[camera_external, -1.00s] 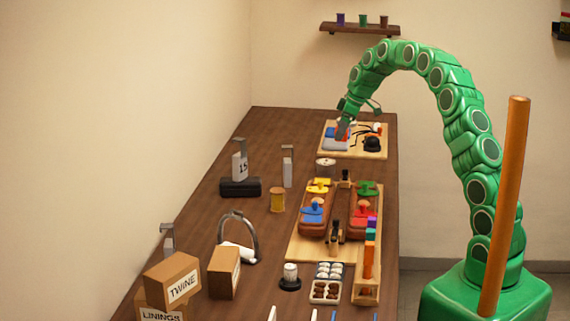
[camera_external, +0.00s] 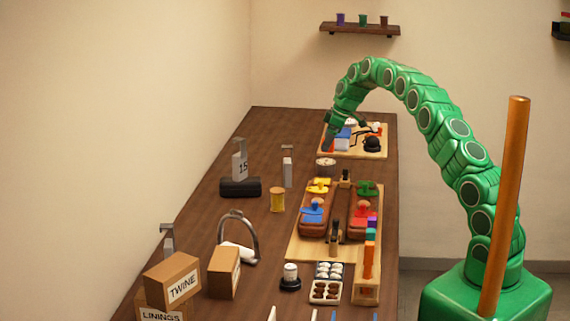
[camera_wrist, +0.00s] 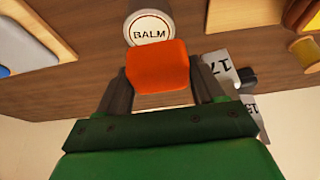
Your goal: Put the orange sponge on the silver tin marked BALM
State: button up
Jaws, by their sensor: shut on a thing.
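The orange sponge (camera_wrist: 157,66) is held between the two fingers of my gripper (camera_wrist: 160,82) in the wrist view. The round silver tin marked BALM (camera_wrist: 150,28) shows just beyond the sponge, which hides part of its near edge. Whether the sponge touches the tin cannot be told. In the outside view my gripper (camera_external: 327,147) is over the bench, at the left edge of the far board and a little behind the tin (camera_external: 325,162). The sponge shows there only as a small orange patch at the fingertips.
The far wooden board (camera_external: 374,153) carries a blue and white block, black cords and a dark round item. Grey labelled weights (camera_external: 239,165), a yellow spool (camera_external: 277,200) and the saddle board (camera_external: 297,247) stand nearer. Bare bench lies left of the tin.

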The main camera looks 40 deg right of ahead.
jog(key=shift+w+d+f, duration=0.1)
jog(key=shift+w+f, duration=0.45)
jog(key=shift+f, duration=1.6)
jog(key=shift+f, duration=0.1)
jog(key=o, duration=1)
